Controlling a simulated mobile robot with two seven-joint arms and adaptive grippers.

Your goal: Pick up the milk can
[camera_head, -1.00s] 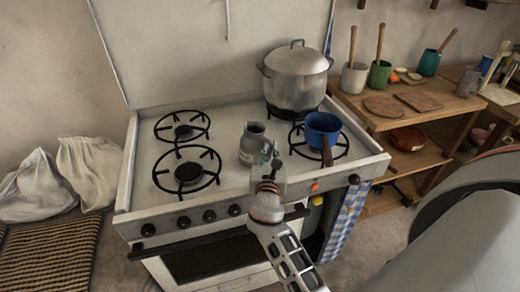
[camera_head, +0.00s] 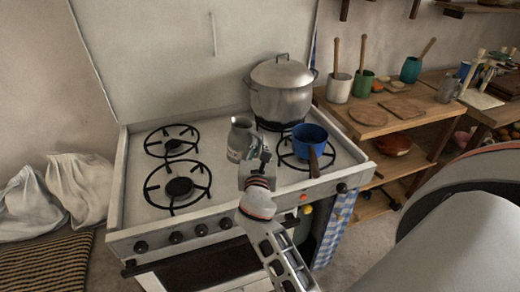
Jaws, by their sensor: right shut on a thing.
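The milk can (camera_head: 240,136) is a small grey metal can with a flared neck. It is upright over the middle of the white stove top, between the left burners and the blue pan, and seems a little above the surface. My right gripper (camera_head: 254,158) reaches in from the front and is shut on the can. Its fingers and wrist hide the can's lower right side. My left gripper is out of view.
A blue pan (camera_head: 310,138) with a brown handle stands close to the right of the can. A large lidded pot (camera_head: 281,98) stands behind it. The left burners (camera_head: 180,187) are bare. A wooden shelf (camera_head: 375,130) with utensil cups stands at right.

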